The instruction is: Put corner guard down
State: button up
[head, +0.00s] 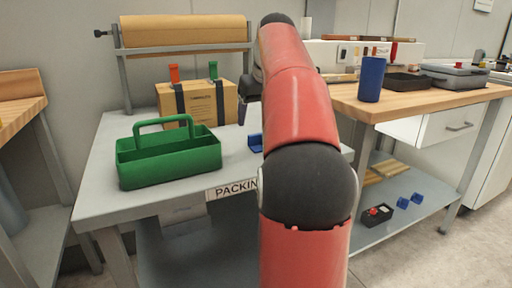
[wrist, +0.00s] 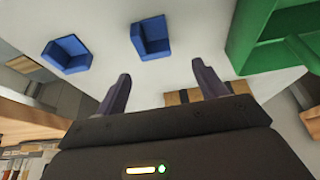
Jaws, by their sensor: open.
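Two blue corner guards show in the wrist view on the pale tabletop, one (wrist: 151,40) ahead of my fingers and one (wrist: 67,54) to the left. In the head view one blue corner guard (head: 255,143) shows on the packing table (head: 100,197), partly covered by my arm; I cannot see the other there. My gripper (wrist: 161,70) is open, with nothing between its fingers and the nearer guard apart from them. In the head view my arm hides most of the gripper.
A green tote (head: 170,160) stands on the table's left, and a strapped cardboard box (head: 198,100) behind it. A paper roll (head: 185,30) is at the back. A blue cup (head: 371,79) stands on the wooden bench at right.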

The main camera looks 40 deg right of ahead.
aim_at(257, 135)
jog(key=x, duration=0.1)
jog(key=b+x, duration=0.1)
jog(key=x, duration=0.3)
jog(key=shift+s+d+f, duration=0.1)
jog(key=shift+s+d, duration=0.15)
jog(key=shift+s, duration=0.2)
jog(key=shift+w+f, duration=0.25)
jog(key=shift+f, duration=0.15)
jog(key=c, duration=1.1)
jog(key=shift+r, duration=0.1)
